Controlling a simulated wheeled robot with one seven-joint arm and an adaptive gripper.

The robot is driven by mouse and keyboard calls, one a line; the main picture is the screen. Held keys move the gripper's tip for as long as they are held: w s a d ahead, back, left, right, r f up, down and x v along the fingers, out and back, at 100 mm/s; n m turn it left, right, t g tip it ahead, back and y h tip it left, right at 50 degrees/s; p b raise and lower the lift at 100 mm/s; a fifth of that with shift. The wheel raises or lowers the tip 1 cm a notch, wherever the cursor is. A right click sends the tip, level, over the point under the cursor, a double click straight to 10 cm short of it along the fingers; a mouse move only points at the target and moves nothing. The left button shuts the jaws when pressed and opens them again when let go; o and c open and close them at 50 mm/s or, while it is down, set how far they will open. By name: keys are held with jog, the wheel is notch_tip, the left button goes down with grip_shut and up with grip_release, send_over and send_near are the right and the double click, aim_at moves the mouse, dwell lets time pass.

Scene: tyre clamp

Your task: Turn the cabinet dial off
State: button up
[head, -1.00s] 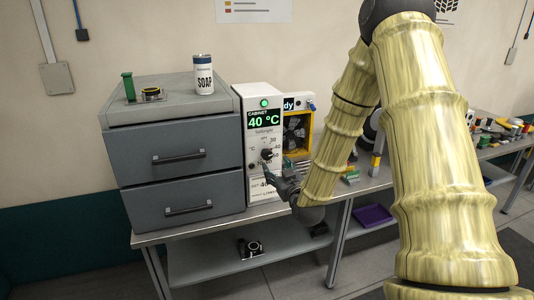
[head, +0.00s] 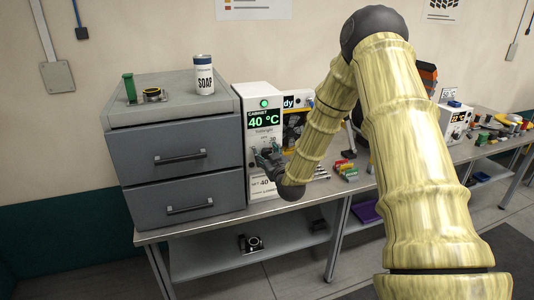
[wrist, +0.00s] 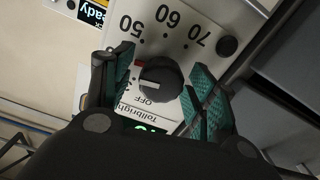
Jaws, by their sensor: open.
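The cabinet controller (head: 264,102) is a white upright box with a green display reading 40 °C and a lit green button on top. Its black dial (wrist: 160,79) shows in the wrist view, with a pale pointer line and a red mark at its edge; OFF and the numbers 50, 60 and 70 are printed around it. My gripper (wrist: 158,80) is open, with one teal-padded finger on each side of the dial. I cannot tell whether either finger touches it. In the head view my gripper (head: 266,160) covers the dial.
A grey drawer cabinet (head: 178,158) stands close on the left, with a soap can (head: 204,76) on top. Coloured blocks (head: 346,170) lie on the bench to the right. Another white controller (head: 455,122) stands farther right.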

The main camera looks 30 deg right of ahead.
jog(key=c, duration=1)
jog(key=shift+c, duration=0.2)
jog(key=shift+a+n+b, duration=0.1)
jog(key=shift+n+b, duration=0.3)
jog(key=shift+n, duration=0.1)
jog(key=n+b, duration=0.2)
jog(key=shift+w+n, duration=0.1)
jog(key=shift+n, duration=0.2)
jog(key=n+b, duration=0.4)
jog(key=shift+a+f+n, duration=0.1)
jog(key=shift+f+n, duration=0.05)
jog(key=shift+n, duration=0.25)
jog(key=n+b, duration=0.4)
jog(key=n, duration=0.1)
jog(key=shift+f, duration=0.1)
jog(key=shift+n+b, duration=1.3)
jog(key=shift+b, duration=0.05)
